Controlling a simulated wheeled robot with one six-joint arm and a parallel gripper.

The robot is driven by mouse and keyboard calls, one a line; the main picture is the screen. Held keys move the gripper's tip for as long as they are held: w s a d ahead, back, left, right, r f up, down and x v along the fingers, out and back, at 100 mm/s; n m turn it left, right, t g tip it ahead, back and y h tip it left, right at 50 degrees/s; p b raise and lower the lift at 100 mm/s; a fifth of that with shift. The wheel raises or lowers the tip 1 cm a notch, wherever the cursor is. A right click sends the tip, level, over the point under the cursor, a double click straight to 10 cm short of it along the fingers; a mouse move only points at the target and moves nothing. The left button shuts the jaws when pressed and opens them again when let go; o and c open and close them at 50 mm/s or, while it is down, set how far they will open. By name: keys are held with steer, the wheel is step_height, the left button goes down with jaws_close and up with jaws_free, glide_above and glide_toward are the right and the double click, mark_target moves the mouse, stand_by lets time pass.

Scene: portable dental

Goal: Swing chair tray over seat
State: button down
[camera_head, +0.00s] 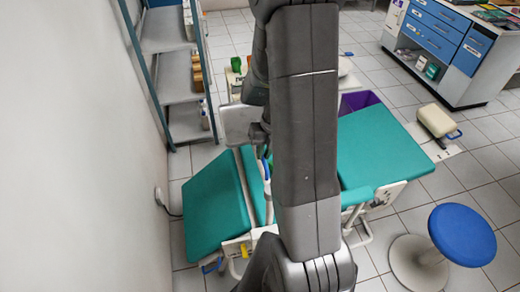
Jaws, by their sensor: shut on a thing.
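The dental chair has a teal padded section (215,205) at the left and a longer teal section (382,148) at the right. My arm crosses the picture and hides the middle of the chair. A pale grey flat panel, apparently the chair tray (236,122), stands out left of my arm, above the left teal section. My gripper (258,134) is small and dark at the panel's right edge. It is shut on the tray, though the fingertips and exact grip point are mostly hidden by my arm.
A grey shelf unit (172,78) stands along the left wall. A blue round stool (461,234) is at the lower right.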

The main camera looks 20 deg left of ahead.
steer(key=shift+w, duration=0.1)
stand_by(0.4)
steer(key=c, duration=1.5)
jaws_free()
steer(key=shift+d, duration=0.15)
steer(key=shift+o, duration=0.2)
steer(key=shift+r, duration=0.15)
step_height(320, 180, up, 13)
steer(key=w+d, duration=0.1)
steer(key=d, duration=0.1)
steer(key=shift+w+r+b, duration=0.2)
steer(key=shift+w+b, duration=0.05)
steer(key=shift+b, duration=0.2)
steer(key=shift+d, duration=0.1)
steer(key=f, duration=0.4)
steer(key=s+a+f, duration=0.1)
steer(key=f, duration=0.4)
steer(key=a+f+p, duration=0.1)
steer(key=f, duration=0.3)
steer(key=shift+s+a+f, duration=0.15)
steer(key=shift+s+f, duration=0.15)
steer(key=shift+f, duration=0.05)
